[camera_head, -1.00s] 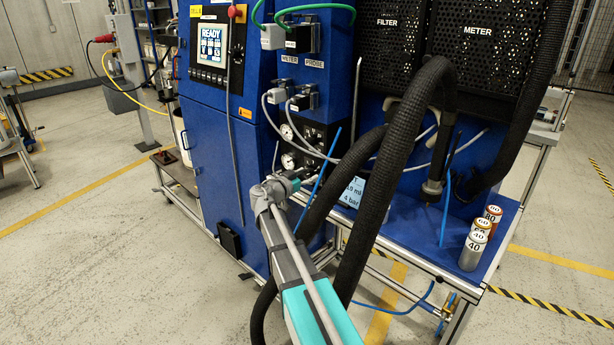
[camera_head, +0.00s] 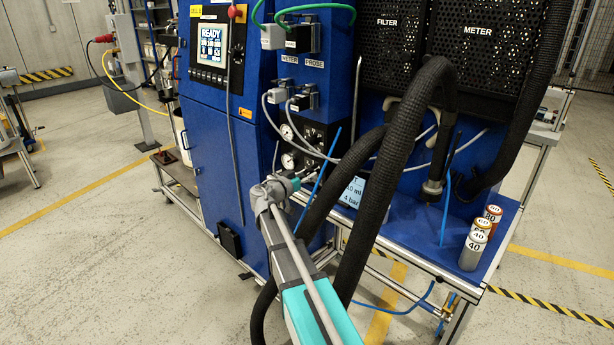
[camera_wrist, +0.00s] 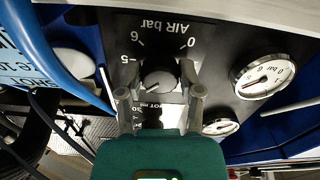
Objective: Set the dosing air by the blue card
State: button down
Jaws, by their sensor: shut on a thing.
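The AIR bar knob (camera_wrist: 158,80) is a round dark knob on a black panel. It appears upside down in the wrist view, with 0, 6 and 5 on the scale around it. My gripper (camera_wrist: 162,88) is shut on this knob, one finger on each side. I cannot read its pointer surely. In the head view my gripper (camera_head: 290,184) is at the valve panel (camera_head: 312,140), and the knob is hidden there.
Two round gauges (camera_wrist: 263,76) (camera_wrist: 221,127) sit beside the knob. Thick black hoses (camera_head: 385,180) loop in front of the bench near my arm. A screen (camera_head: 211,45) reads READY. The floor at left is open.

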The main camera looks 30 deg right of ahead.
jog(key=shift+c, duration=1.3)
grip_release()
jog(key=shift+a, duration=0.1)
jog(key=v, duration=1.1)
jog(key=shift+s+a, duration=0.15)
jog(key=shift+a, duration=0.25)
